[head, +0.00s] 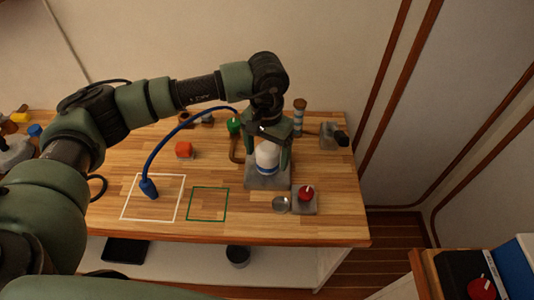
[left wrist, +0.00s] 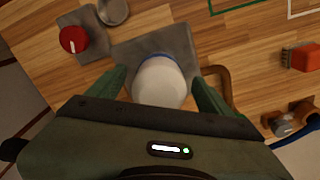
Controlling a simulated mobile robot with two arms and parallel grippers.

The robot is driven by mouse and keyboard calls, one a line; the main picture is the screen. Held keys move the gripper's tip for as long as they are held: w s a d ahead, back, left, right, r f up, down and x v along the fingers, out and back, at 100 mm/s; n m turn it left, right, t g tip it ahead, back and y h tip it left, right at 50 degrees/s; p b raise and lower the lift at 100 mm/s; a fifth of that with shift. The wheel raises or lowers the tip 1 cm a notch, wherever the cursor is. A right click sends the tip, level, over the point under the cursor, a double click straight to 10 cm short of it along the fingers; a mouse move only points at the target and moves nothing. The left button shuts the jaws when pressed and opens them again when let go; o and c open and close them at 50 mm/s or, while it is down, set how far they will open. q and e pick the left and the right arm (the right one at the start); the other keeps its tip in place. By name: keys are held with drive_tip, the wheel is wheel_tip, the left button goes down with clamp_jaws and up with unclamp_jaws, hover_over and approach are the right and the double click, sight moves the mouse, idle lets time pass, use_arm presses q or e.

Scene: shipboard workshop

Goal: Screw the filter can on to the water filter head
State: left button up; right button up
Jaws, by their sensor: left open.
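The white filter can (head: 267,158) with a blue band near its base stands upright over a grey metal plate (head: 270,182) on the bench. In the left wrist view, the white can's rounded top (left wrist: 158,82) shows between the fingers. My left gripper (head: 268,163) comes down from above with one finger on each side of the can. It is open, and the can is between the fingers without a visible grip. I cannot make out the water filter head or whether the can is joined to it. My right gripper is not in view.
A red knob (head: 307,193) on a grey plate and a small metal cup (head: 280,204) stand right of the can. A bent brown pipe (head: 237,151) is close on its left. White and green outlined areas, a blue hose end (head: 149,188) and a red block (head: 184,149) lie further left.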

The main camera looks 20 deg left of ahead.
use_arm(q)
drive_tip(key=n+b, duration=0.1)
drive_tip(key=n, duration=0.1)
drive_tip(key=shift+f+n, duration=0.15)
drive_tip(key=shift+n, duration=0.15)
drive_tip(key=shift+n+b, duration=0.35)
drive_tip(key=shift+n, duration=0.65)
drive_tip(key=shift+d+n+b, duration=0.1)
drive_tip(key=shift+n+b, duration=0.5)
drive_tip(key=shift+n, duration=1.7)
